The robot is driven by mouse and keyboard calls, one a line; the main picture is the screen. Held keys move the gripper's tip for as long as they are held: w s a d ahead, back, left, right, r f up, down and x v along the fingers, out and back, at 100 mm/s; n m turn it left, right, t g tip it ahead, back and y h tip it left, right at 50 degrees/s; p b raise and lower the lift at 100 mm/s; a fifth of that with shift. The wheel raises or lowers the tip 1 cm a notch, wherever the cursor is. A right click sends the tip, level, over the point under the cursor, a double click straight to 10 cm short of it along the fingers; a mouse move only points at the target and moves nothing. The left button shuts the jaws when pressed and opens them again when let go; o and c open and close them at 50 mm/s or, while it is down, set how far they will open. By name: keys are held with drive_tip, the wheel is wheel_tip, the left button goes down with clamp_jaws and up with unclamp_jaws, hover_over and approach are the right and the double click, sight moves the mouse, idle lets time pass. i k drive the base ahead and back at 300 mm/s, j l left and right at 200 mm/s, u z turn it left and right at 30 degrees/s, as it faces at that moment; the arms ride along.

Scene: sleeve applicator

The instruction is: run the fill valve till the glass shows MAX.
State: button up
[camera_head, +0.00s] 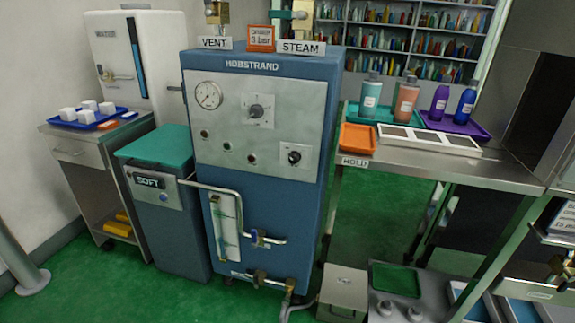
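The blue boiler cabinet marked HOBSTRAND (265,120) stands in the middle of the view. Its sight glass (224,228) is a narrow upright strip low on the front; its level and any MAX mark are too small to read. A pipe (225,190) runs from the teal-lidded SOFT tank (160,200) to the boiler's lower front. My gripper is not in view.
A brass valve (258,278) is at the boiler's foot. A side cart (75,150) stands left, a steel table marked HOLD (440,165) right. A metal box (343,292) and low shelf items crowd the lower right. Green floor (110,290) is clear in front at left.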

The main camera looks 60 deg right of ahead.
sight(254, 236)
drive_tip(key=z, duration=1.4)
